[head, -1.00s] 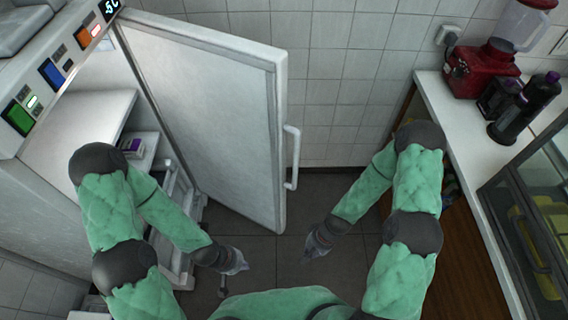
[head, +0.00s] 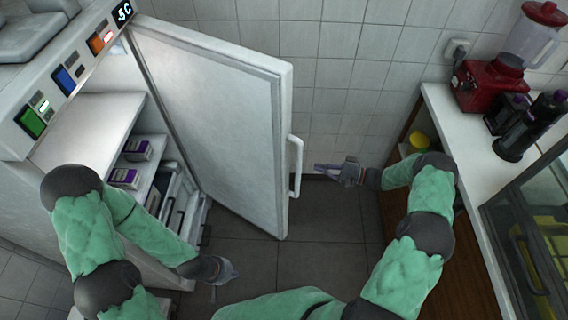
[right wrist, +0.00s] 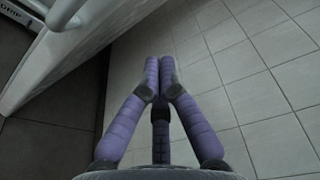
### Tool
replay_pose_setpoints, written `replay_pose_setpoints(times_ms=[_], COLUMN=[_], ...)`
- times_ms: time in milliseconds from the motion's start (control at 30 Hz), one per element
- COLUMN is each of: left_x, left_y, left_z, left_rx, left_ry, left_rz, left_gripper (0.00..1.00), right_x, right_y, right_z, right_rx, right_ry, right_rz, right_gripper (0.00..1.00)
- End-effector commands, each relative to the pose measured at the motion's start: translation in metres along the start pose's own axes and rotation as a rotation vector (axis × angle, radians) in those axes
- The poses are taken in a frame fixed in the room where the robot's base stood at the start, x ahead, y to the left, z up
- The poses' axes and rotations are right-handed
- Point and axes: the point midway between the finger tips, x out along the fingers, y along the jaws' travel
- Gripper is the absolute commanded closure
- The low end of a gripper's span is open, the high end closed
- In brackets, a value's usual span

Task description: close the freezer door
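The white freezer door (head: 215,125) stands wide open, hinged at its left side. Its white handle (head: 296,165) is on the free right edge. My right gripper (head: 322,170) is just right of the handle, pointing left toward it, apart as far as I can tell. In the right wrist view its purple fingers (right wrist: 160,62) are together with nothing between them, and part of the handle (right wrist: 62,12) shows at the top left. My left gripper (head: 232,272) hangs low in front of the freezer (head: 85,135), below the door; its fingers are too small to read.
Small purple-and-white boxes (head: 138,150) sit on a freezer shelf. A pulled-out drawer (head: 185,205) is low inside. A counter (head: 455,130) with a red blender (head: 490,85) and dark bottles (head: 535,125) runs along the right. The floor (head: 315,235) between is clear.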

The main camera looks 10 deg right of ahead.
Motion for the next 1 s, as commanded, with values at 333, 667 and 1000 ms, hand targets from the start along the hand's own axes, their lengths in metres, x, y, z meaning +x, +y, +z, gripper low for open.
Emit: replay_pose_setpoints(times_ms=[333,667,1000], left_x=[0.005,0.017,0.023], left_y=[-0.002,-0.006,-0.008], left_z=[0.001,0.000,0.000], left_rx=[0.001,0.001,0.001], left_ry=[-0.002,-0.002,-0.001], left_rz=[0.000,0.000,0.000], left_gripper=[1.00,1.00,1.00], right_x=[0.021,0.083,0.102], right_y=[-0.009,-0.010,-0.011], right_z=[-0.009,-0.010,0.020], right_rx=[-0.033,-0.033,-0.029], right_ry=[0.020,0.018,0.022], right_rz=[-0.039,-0.038,-0.036], right_gripper=[1.00,1.00,1.00])
